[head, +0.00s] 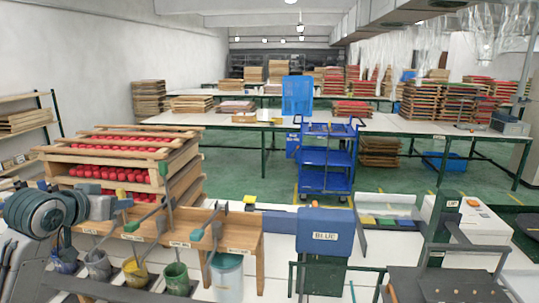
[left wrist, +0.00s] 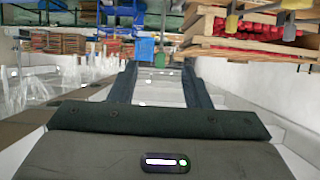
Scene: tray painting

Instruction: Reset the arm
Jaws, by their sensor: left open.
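My left arm comes in from the left in the head view, with its round dark joints in front of the wooden rack. My left gripper (head: 112,206) is above the left end of the paint-pot stand. In the left wrist view its two dark fingers (left wrist: 160,88) are spread apart, with nothing seen held between them. My right gripper is not in view.
Several paint pots (head: 228,277) with tools stand below a wooden stand (head: 247,240). A rack of wooden trays with red pieces (head: 110,172) is behind my left arm. A blue box marked BLUE (head: 325,225) stands in the middle. A blue cart (head: 326,160) is farther back on green floor.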

